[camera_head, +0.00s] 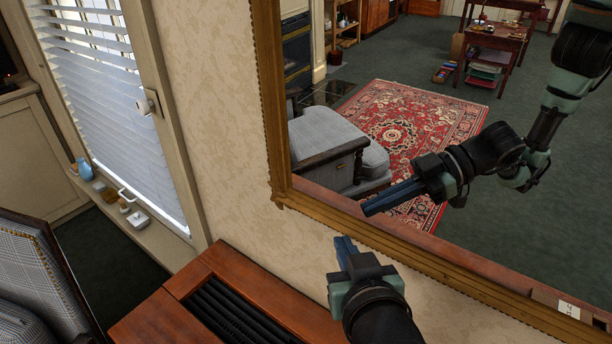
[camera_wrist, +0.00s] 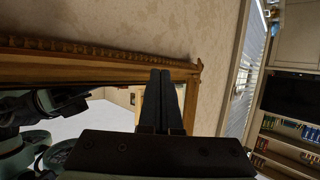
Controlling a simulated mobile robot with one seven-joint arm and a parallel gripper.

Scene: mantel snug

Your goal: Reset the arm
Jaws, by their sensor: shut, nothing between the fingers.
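My gripper (camera_head: 345,247) is at the lower middle of the head view, in front of the wall just below the mirror's gilt frame. Its blue fingers are together with nothing between them. In the wrist view my gripper (camera_wrist: 160,98) shows its two dark fingers side by side, shut, in front of the mirror's corner. The gilt-framed mirror (camera_head: 275,120) hangs on the wall and reflects my arm and the room. Whether the fingers touch the frame or wall I cannot tell.
A reddish wooden cabinet (camera_head: 150,325) with a dark slotted top stands below my gripper's left. A plaid chair (camera_head: 35,285) is at the lower left. A window with blinds (camera_head: 100,90) has a sill with small items, including a blue vase (camera_head: 84,169). Patterned wall (camera_head: 205,100) lies between.

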